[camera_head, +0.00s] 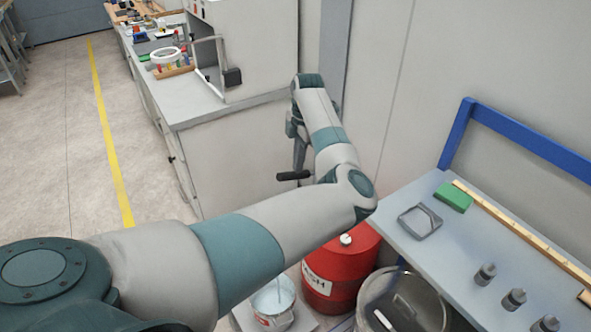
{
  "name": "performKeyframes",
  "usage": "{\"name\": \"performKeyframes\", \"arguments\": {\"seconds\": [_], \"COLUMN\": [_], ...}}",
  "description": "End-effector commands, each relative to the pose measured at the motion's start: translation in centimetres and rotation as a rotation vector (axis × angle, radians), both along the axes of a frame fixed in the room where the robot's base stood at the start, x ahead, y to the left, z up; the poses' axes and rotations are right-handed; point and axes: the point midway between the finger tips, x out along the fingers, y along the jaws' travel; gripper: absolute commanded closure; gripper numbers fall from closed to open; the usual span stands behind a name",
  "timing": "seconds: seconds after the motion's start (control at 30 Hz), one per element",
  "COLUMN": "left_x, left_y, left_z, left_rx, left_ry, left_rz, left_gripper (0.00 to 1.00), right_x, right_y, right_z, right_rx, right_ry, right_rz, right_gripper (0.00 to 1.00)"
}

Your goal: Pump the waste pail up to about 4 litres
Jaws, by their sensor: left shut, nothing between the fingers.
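The red drum (335,280) with a partly hidden label ending in "SH" stands below my left forearm, a pale cap on its top. A small pail (272,308) with pale bluish contents stands left of the drum, with a thin pale tube at its rim. Its level cannot be read. A black handle (292,176) sticks out left behind my forearm; what it joins is hidden. My left gripper (299,165) points down just above the handle, shut and empty. I cannot tell whether it touches the handle. My right gripper is out of view.
A clear bin (440,312) stands right of the drum. A grey bench (450,265) with a blue frame holds a green block (453,196), a grey tray (420,221) and several small weights. A cluttered counter (190,103) stands behind. The floor at left is clear.

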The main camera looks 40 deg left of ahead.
Motion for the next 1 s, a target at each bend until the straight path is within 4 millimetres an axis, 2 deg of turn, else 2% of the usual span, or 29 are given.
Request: {"name": "performKeyframes", "arguments": {"seconds": [0.1, 0.3, 0.77, 1.0], "left_x": [0.0, 0.0, 0.1, 1.9], "left_y": [0.0, 0.0, -0.1, -1.1], "left_z": [-1.5, -2.5, -2.5, -1.8], "left_rx": [-0.001, -0.001, -0.001, -0.002], "left_ry": [0.001, 0.000, 0.000, -0.001], "left_rz": [-0.001, 0.000, 0.000, -0.003], "left_gripper": [1.00, 1.00, 1.00, 1.00], "right_x": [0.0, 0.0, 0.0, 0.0], "right_y": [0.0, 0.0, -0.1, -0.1], "right_z": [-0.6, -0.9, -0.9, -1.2], "right_rx": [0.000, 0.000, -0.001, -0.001], "right_ry": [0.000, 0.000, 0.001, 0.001], "right_rz": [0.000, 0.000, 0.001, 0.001], "right_gripper": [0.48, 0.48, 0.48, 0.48]}}
